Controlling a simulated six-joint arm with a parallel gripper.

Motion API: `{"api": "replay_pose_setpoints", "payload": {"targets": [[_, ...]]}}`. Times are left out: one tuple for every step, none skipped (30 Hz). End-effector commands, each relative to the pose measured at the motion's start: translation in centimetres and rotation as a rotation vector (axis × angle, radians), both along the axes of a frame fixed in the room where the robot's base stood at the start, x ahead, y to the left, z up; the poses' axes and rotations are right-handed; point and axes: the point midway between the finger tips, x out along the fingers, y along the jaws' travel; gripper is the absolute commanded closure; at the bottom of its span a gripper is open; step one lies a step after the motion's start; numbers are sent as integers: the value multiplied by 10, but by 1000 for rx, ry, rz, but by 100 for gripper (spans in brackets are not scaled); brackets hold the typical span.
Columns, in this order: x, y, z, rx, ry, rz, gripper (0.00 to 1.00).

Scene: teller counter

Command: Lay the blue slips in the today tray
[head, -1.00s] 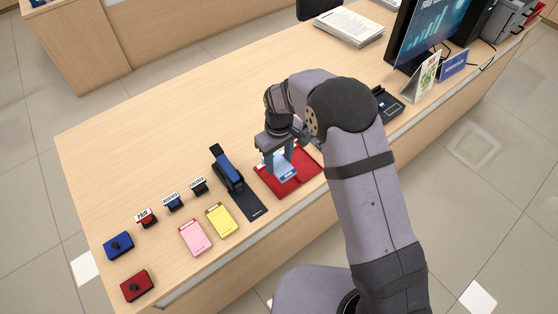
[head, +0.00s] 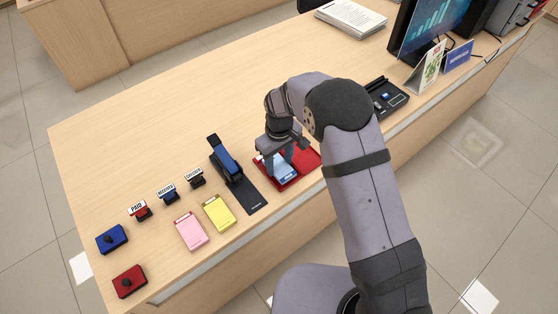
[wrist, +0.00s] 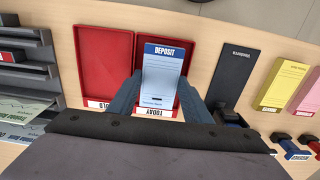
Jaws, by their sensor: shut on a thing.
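The blue slips, a pad with a blue DEPOSIT heading (wrist: 162,68), are between my gripper's fingers (wrist: 160,92) in the wrist view. My gripper is shut on them. In the head view the blue slips (head: 284,169) show below my gripper (head: 287,152), over the red today tray (head: 286,187). The today tray (wrist: 165,36) is the right red tray in the wrist view, its label at the near edge. The slips cover most of its floor; whether they touch it I cannot tell.
The empty red hold tray (wrist: 105,58) adjoins the today tray. A black mat with a blue-and-black device (head: 226,160) lies beside it, then yellow (head: 218,213) and pink (head: 191,231) pads. Stamps and ink pads are further left.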

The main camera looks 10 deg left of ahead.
Motion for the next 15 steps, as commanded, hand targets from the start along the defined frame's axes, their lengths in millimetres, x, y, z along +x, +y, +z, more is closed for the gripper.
{"api": "replay_pose_setpoints", "payload": {"targets": [[0,0,-2,0,0,0,82],[0,0,-3,0,0,0,82],[0,0,-4,0,0,0,82],[0,0,-4,0,0,0,82],[0,0,-4,0,0,0,82],[0,0,-4,0,0,0,82],[0,0,-4,0,0,0,82],[0,0,-4,0,0,0,82],[0,0,-4,0,0,0,82],[0,0,-4,0,0,0,82],[0,0,-4,0,0,0,82],[0,0,-4,0,0,0,82],[0,0,-4,0,0,0,53],[0,0,-4,0,0,0,46],[0,0,-4,0,0,0,36]]}}
